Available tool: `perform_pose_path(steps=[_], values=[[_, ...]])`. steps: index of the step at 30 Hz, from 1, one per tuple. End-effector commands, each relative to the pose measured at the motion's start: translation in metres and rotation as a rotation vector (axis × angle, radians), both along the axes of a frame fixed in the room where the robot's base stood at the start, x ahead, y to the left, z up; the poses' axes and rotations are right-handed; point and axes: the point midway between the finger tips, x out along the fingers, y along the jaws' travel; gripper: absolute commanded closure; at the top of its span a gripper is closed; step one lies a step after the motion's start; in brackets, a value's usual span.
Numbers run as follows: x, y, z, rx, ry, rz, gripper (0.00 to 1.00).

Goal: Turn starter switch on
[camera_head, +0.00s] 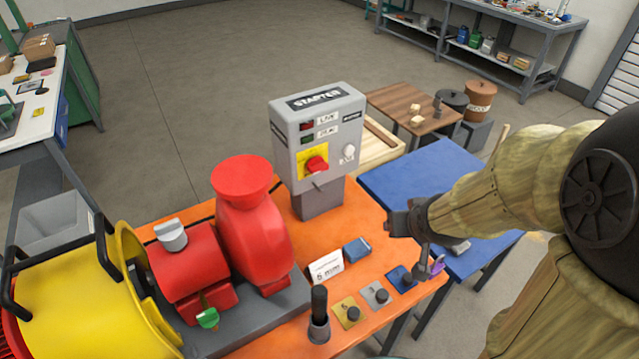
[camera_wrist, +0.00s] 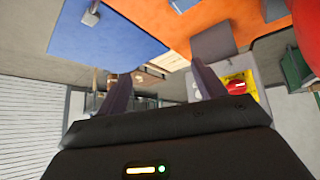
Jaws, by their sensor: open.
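The grey starter box (camera_head: 285,137) stands on the orange table, with a "STARTER" label on top. On its front is a red rotary switch (camera_head: 316,165) on a yellow plate (camera_head: 306,158). The knob looks tilted; its exact setting is too small to read. In the wrist view, which looks upside down, the red switch (camera_wrist: 238,86) shows at the right, partly behind a finger. My gripper (camera_head: 398,223) is to the right of and below the switch, apart from it. Its two fingers (camera_wrist: 161,72) are spread with nothing between them.
A red pump (camera_head: 250,225) and yellow motor guard (camera_head: 75,300) stand left of the box. A blue table (camera_head: 410,172) is at the right. Air before the box is free.

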Motion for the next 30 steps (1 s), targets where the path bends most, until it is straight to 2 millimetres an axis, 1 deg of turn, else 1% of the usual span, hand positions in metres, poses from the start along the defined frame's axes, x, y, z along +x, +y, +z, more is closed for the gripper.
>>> perform_pose_path(steps=[1,6,9,12,16,21,24,30], values=[[0.012,0.003,-0.022,0.003,-0.068,0.027,0.31],[0.045,0.018,-0.034,0.041,-0.300,0.124,0.31],[0.058,0.031,-0.039,0.082,-0.429,0.192,0.31],[0.066,0.047,-0.043,0.137,-0.554,0.266,0.31],[0.067,0.068,-0.046,0.226,-0.702,0.367,0.31],[0.060,0.089,-0.042,0.331,-0.831,0.470,0.31],[0.057,0.094,-0.037,0.360,-0.863,0.496,0.31],[0.056,0.095,-0.034,0.367,-0.869,0.501,0.31]])
